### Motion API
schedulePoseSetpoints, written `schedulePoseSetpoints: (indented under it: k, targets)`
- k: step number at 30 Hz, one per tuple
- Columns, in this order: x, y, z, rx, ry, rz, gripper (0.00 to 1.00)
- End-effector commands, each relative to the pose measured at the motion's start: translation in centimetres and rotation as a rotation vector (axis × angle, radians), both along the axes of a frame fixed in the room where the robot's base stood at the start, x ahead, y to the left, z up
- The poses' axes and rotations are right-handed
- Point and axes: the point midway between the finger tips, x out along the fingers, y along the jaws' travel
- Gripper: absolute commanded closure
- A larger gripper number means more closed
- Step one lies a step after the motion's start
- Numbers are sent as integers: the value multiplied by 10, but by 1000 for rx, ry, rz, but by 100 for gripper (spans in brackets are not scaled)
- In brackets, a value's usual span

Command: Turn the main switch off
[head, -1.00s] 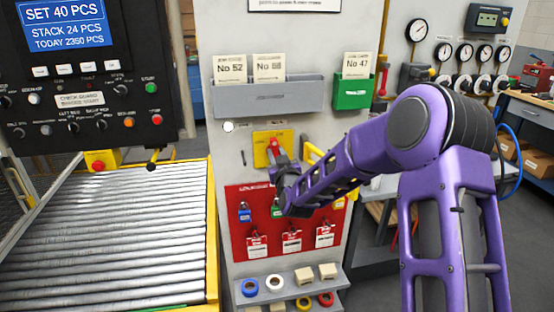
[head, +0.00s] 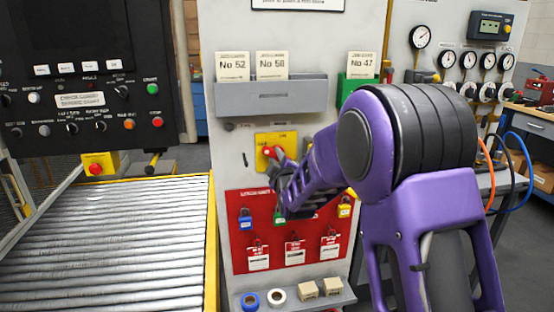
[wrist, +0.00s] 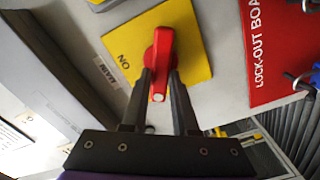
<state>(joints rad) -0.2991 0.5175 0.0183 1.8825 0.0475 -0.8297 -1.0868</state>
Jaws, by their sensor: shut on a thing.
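The main switch is a red handle (head: 268,152) on a yellow plate (head: 262,138) on the grey panel. In the head view the handle leans to the left. My gripper (head: 279,160) is at the handle, partly hidden by my purple arm. In the wrist view, the two dark fingers of my gripper (wrist: 160,88) are on either side of the red handle (wrist: 158,60) and shut on it. The yellow plate (wrist: 194,30) carries a readable ON mark at its left.
A red lock-out board (head: 236,215) with padlocks and tags hangs just below the switch. A grey card holder (head: 262,97) is above it. The control console screen (head: 62,32) is dark. A roller conveyor (head: 120,240) lies at the left.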

Motion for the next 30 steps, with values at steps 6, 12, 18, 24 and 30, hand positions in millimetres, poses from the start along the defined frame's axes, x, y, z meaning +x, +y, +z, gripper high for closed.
schedulePoseSetpoints:
  k: [6, 12, 18, 24, 30]
  targets:
    - [0, 2, -2, -189, -55, 2, 100]
    - [-1, 2, -4, -336, -98, 2, 100]
    - [0, 2, -5, -441, -127, 1, 100]
    - [0, 2, -6, -498, -145, 1, 100]
    - [0, 1, -6, -520, -150, 0, 100]
